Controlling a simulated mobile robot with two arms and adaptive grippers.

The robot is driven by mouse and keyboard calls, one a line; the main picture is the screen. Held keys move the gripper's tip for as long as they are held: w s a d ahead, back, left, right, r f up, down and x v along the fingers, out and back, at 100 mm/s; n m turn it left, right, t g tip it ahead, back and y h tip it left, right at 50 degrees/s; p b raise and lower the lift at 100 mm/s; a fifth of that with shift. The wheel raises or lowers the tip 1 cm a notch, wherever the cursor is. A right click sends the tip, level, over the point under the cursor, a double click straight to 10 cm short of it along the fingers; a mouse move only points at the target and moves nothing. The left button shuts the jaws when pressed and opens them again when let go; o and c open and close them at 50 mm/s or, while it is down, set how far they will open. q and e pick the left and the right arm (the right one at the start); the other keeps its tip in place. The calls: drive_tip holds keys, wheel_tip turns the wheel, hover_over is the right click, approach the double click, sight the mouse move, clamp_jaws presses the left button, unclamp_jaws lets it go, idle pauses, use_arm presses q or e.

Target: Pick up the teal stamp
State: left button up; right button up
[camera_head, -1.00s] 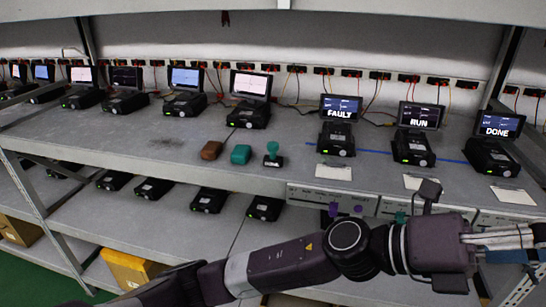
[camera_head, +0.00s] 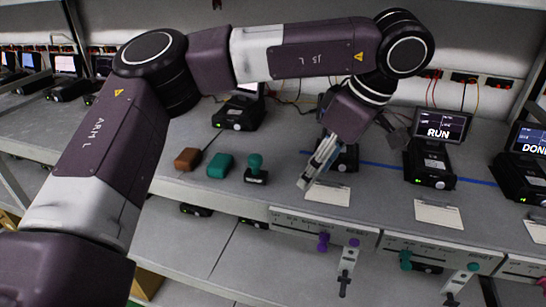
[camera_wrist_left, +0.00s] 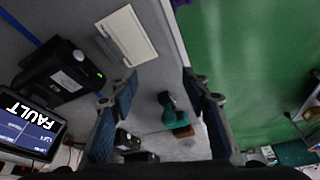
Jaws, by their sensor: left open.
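The teal stamp (camera_head: 255,168) stands upright on the shelf, with a round teal knob and a dark base. In the left wrist view the stamp (camera_wrist_left: 167,101) shows between the fingers but farther off, not held. My left gripper (camera_head: 307,184) points down over the shelf to the right of the stamp, near a white card. In the left wrist view the left gripper (camera_wrist_left: 160,77) is open and empty. My right gripper is not in view.
Beside the stamp on its left are a teal block (camera_head: 219,165) and a brown block (camera_head: 187,159). The white card (camera_head: 327,194) lies at the shelf's front edge. A RUN device (camera_head: 430,165) stands to the right.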

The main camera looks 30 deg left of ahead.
use_arm(q)
drive_tip(key=a+r, duration=0.1)
drive_tip(key=p, duration=0.3)
approach(256, 156)
drive_tip(key=x, duration=0.6)
drive_tip(key=shift+f, duration=0.25)
drive_tip(key=p+x, duration=0.1)
drive_tip(key=x, duration=0.3)
drive_tip(key=shift+a+f, duration=0.15)
drive_tip(key=shift+a, duration=0.1)
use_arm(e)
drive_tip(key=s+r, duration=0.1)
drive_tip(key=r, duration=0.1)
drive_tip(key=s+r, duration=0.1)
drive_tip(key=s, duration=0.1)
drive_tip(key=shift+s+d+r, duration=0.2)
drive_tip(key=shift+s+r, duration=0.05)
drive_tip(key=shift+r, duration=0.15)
use_arm(q)
drive_tip(key=shift+d, duration=0.1)
